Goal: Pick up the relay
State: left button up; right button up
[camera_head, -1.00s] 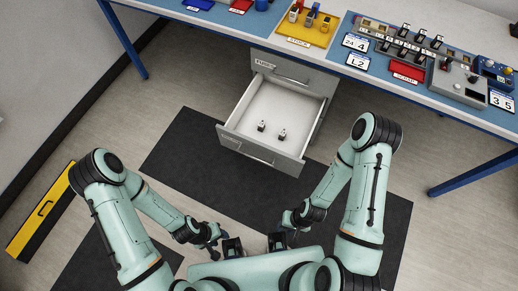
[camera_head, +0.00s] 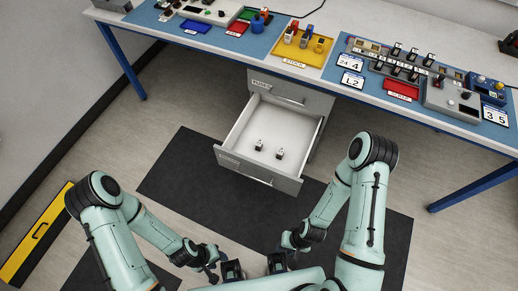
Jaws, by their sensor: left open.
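Two small dark-and-white parts, one on the left (camera_head: 259,145) and one on the right (camera_head: 280,153), stand apart on the floor of the open drawer (camera_head: 231,161). They are too small to tell whether either is the relay. Several upright parts, red, blue and orange (camera_head: 304,38), stand in the yellow stock tray (camera_head: 318,59) on the bench; I cannot tell if one is a relay. My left gripper (camera_head: 232,270) is open, low in front of my body and well short of the drawer. My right gripper (camera_head: 277,263) is close beside it; its jaws are unclear.
The blue-topped bench (camera_head: 270,46) runs across the back, with a red scrap tray (camera_head: 401,90), a rack of black switch-like parts (camera_head: 398,70) and a grey control box (camera_head: 453,98). The dark mat (camera_head: 185,180) is clear.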

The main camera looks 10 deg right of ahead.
aim_at(259, 144)
jog(key=i+j+z, duration=0.15)
jog(key=j, duration=0.25)
jog(key=i+j+z, duration=0.15)
jog(key=j, duration=0.2)
jog(key=i+j+z, duration=0.15)
jog(key=j, duration=0.3)
jog(key=j+z, duration=0.2)
jog(key=j, duration=0.2)
jog(key=i+j, duration=0.15)
jog(key=i, duration=0.4)
